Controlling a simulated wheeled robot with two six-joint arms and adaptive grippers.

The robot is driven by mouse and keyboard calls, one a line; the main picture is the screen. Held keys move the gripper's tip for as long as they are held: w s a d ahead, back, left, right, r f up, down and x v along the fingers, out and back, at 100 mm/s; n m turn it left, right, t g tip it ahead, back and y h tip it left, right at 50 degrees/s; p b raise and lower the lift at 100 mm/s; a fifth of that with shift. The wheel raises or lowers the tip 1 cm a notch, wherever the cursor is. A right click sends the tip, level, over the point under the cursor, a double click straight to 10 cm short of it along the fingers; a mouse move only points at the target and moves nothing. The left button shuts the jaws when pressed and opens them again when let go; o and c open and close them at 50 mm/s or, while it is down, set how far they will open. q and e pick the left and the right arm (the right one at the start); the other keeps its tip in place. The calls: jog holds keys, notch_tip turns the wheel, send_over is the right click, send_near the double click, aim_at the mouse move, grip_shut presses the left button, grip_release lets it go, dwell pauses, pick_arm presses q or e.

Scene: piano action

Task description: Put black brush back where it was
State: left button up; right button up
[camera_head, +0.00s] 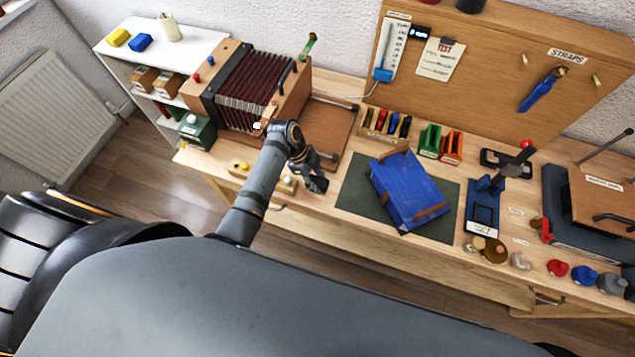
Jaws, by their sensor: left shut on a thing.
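My left gripper (314,180) is above the front part of the workbench, between the accordion and the green mat. It is shut on a small dark thing that looks like the black brush; the gripper hides most of it, so its shape is unclear. A wooden rack (374,136) at the back of the bench holds several upright slim items with coloured handles, among them yellow, red and blue. The rack is behind and to the right of my left gripper, apart from it. My right gripper is out of view.
An accordion (255,90) stands at the back left. A blue book-like block (408,190) lies on the green mat (353,190). Green and orange holders (430,140) stand right of the rack. A blue stand (484,205) and several coloured knobs are at right.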

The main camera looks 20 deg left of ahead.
pick_arm(q)
jog(key=shift+w+f, duration=0.15)
jog(key=shift+f, duration=0.1)
notch_tip(320, 180, down, 3)
jog(key=shift+w+f, duration=0.1)
jog(key=shift+w, duration=0.05)
jog(key=shift+f, duration=0.1)
jog(key=shift+f, duration=0.1)
jog(key=o, duration=1.2)
